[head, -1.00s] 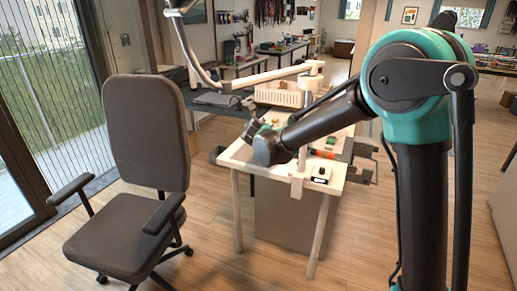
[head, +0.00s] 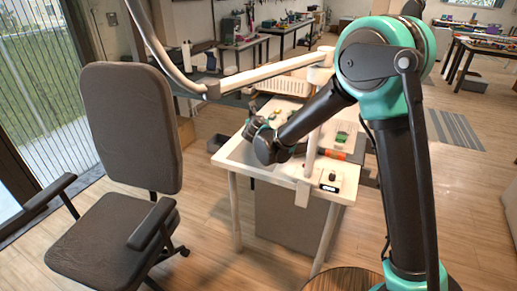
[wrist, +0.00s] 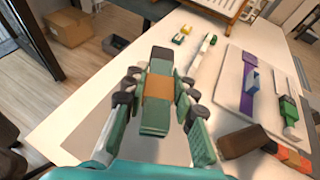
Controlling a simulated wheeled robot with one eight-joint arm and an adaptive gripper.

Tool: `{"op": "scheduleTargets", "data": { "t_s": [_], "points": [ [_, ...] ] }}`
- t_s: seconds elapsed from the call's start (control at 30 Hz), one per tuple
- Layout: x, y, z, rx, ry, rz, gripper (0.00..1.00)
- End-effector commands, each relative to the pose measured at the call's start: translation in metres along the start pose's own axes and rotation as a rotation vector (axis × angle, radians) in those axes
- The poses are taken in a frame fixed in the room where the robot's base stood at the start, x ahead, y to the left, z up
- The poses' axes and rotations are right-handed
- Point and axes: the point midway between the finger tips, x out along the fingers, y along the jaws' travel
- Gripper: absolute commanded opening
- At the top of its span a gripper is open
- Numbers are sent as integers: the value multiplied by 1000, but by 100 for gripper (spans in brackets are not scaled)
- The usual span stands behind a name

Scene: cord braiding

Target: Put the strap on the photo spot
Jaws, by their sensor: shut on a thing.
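My gripper (wrist: 157,88) is shut on a teal-green piece with an orange band and black ends, which looks like the strap (wrist: 157,118). The strap lies between both fingers, pointing away over the white table. In the head view my gripper (head: 252,126) is over the left part of the table (head: 290,172), and the strap is too small there to make out. A flat grey area (wrist: 92,140) lies on the table under the gripper at the near left. I cannot tell whether it is the photo spot.
A pale board (wrist: 232,95) holds purple (wrist: 250,85) and green (wrist: 288,110) pieces. A brown-and-orange tool (wrist: 243,142) lies at the near right. Small yellow-green parts (wrist: 182,33) and a white pen-like item (wrist: 203,52) lie ahead. An office chair (head: 128,140) stands left of the table.

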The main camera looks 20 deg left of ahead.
Motion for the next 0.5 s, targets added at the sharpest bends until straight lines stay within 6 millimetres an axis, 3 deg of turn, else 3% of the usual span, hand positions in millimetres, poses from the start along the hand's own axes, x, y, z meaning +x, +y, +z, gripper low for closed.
{"op": "scheduleTargets", "data": {
  "t_s": [0.3, 0.5],
  "points": [
    [28, 0, -67, 0, 0, 0, 0],
    [34, 0, -83, 0, 0, 0, 0]
  ]
}}
